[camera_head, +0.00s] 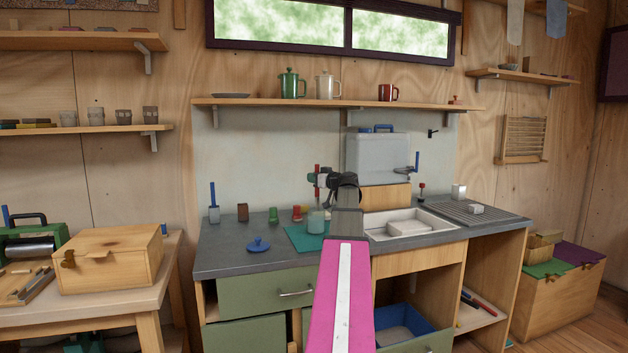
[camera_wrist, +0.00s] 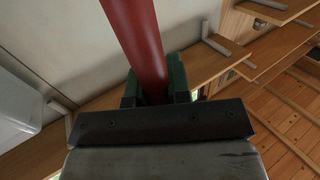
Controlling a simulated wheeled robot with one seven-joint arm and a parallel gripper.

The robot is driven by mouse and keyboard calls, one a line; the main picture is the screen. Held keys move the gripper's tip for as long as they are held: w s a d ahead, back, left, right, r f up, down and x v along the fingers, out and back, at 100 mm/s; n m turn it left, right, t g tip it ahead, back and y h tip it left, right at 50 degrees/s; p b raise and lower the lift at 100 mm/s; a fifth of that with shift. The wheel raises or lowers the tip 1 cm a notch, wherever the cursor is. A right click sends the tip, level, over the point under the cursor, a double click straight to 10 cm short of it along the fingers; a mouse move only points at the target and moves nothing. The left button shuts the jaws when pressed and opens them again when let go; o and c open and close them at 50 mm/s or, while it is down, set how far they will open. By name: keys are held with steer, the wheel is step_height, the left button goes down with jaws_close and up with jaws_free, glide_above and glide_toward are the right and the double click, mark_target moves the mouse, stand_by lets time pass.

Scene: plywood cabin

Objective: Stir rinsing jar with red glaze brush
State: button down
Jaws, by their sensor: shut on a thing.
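My gripper (camera_head: 318,180) is shut on the red glaze brush (camera_head: 317,169), which stands about upright. In the wrist view the brush's thick red handle (camera_wrist: 136,40) runs between my dark green fingers (camera_wrist: 155,90). The rinsing jar (camera_head: 316,221), a pale greenish see-through jar, stands on a teal mat (camera_head: 300,240) on the counter, directly below my gripper in the head view. The brush's lower part lines up with the jar's mouth. I cannot tell whether its tip is inside the jar. The wrist view does not show the tip or the jar.
A blue-handled tool (camera_head: 212,196) stands in a holder. The sink (camera_head: 435,222) is to the right, below a grey tank (camera_head: 375,157).

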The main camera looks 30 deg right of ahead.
steer(key=shift+r, duration=0.15)
steer(key=shift+r, duration=2.4)
